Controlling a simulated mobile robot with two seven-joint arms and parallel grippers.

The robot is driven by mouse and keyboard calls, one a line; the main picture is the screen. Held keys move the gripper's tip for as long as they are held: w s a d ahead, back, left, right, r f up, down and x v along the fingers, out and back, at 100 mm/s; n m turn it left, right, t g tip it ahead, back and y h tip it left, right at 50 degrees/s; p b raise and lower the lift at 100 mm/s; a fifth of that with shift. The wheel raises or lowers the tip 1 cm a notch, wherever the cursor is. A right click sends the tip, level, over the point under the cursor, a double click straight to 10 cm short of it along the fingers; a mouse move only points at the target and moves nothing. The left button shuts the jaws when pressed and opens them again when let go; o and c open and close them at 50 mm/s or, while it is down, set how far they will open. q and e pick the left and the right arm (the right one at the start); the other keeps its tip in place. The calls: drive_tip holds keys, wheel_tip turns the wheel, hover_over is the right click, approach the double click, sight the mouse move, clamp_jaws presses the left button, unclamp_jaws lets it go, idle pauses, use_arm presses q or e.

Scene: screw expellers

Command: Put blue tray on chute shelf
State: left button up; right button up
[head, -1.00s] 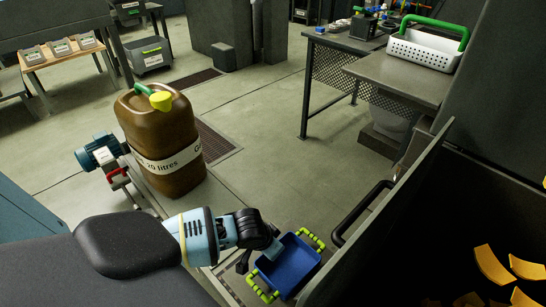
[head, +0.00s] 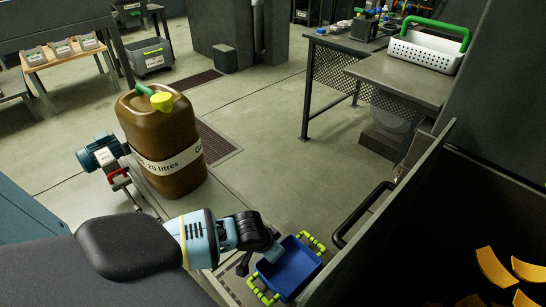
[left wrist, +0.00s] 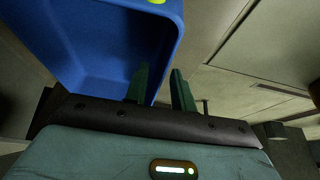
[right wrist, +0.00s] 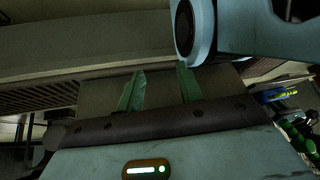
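The blue tray (head: 290,268) with bright green handles is at the lower middle of the head view, beside a dark wall. It fills the upper left of the left wrist view (left wrist: 85,45). My left gripper (head: 262,262) is at the tray's left side. In the left wrist view its fingers (left wrist: 160,88) stand apart, one over the tray's inside and one beyond its edge, with a gap showing beside the wall. My right gripper (right wrist: 160,90) is open and empty, and out of the head view. What lies under the tray is mostly hidden; I cannot identify the chute shelf.
A dark wall with a black handle (head: 362,214) rises right of the tray, with orange pieces (head: 493,268) beyond it. A large brown jerrycan (head: 160,140) stands at left, beside a blue motor-like part (head: 98,157). A white basket (head: 425,52) sits on the right-hand bench. The middle floor is clear.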

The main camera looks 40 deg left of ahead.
use_arm(q)
drive_tip(key=p+v, duration=0.3)
drive_tip(key=v, duration=0.9)
drive_tip(key=shift+p, duration=0.3)
drive_tip(key=shift+w, duration=0.1)
drive_tip(key=shift+m+h, duration=0.4)
drive_tip(key=shift+h, duration=0.4)
drive_tip(key=s+d+f, duration=0.2)
drive_tip(key=s, duration=0.1)
drive_tip(key=s+d+f, duration=0.3)
drive_tip(key=shift+s+d+f, duration=0.1)
drive_tip(key=shift+f, duration=0.15)
drive_tip(key=s+d+f+t, duration=0.1)
drive_tip(key=s+d+f, duration=0.1)
drive_tip(key=s, duration=1)
drive_tip(key=s+d+f, duration=0.2)
drive_tip(key=s+d, duration=0.1)
drive_tip(key=s, duration=1)
drive_tip(key=shift+f+t, duration=0.25)
drive_tip(key=shift+t, duration=0.15)
drive_tip(key=shift+s+d, duration=0.1)
drive_tip(key=shift+s, duration=0.05)
